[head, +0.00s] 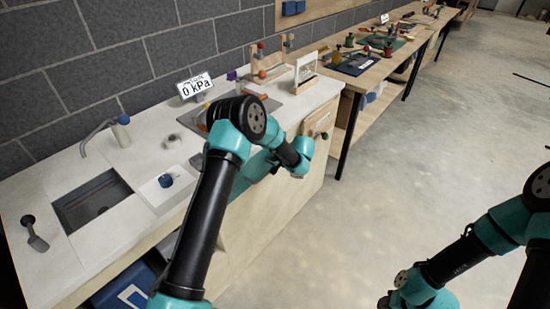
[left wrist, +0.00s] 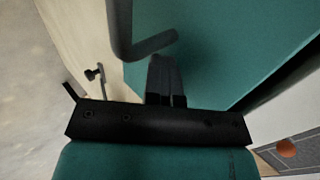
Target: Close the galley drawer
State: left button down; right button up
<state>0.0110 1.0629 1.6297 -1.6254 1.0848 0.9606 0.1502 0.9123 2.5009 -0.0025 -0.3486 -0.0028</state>
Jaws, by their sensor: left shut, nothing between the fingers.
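The galley drawer (head: 318,121) has a light wood front at the right end of the white counter, with a dark handle (head: 322,135). I cannot tell exactly how far it stands out. My left arm reaches across the counter's front, and its wrist is just below and left of the drawer. In the left wrist view my left gripper (left wrist: 165,70) is shut and empty, its two dark fingers together. A dark curved bar (left wrist: 140,42) shows close to the fingertips; I cannot tell whether they touch. My right gripper is out of view; only its arm shows at lower right.
The counter (head: 95,165) holds a sink (head: 92,198), a faucet (head: 98,135) and a pressure display (head: 194,86). A blue bin (head: 125,290) is below. A long workbench (head: 375,75) with tools continues beyond. The concrete floor to the right is open.

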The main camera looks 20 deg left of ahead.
pick_arm(q)
jog(key=d+f+v, duration=0.1)
jog(key=f+v, duration=0.1)
jog(key=v, duration=1.1)
jog(key=shift+s+d, duration=0.35)
jog(key=shift+d, duration=0.05)
jog(key=shift+f, duration=0.15)
jog(key=s+f+g+h, duration=0.5)
jog(key=s+f+h, duration=0.3)
jog(key=s+f, duration=0.9)
jog(key=s+a+n+t+h, duration=0.2)
jog(key=s+a+n+h, duration=0.1)
jog(key=s, duration=1.6)
jog(key=n+h, duration=0.1)
jog(key=n, duration=0.1)
jog(key=shift+n+t+h, duration=0.3)
jog(key=shift+t, duration=0.1)
jog(key=shift+s+f, duration=0.1)
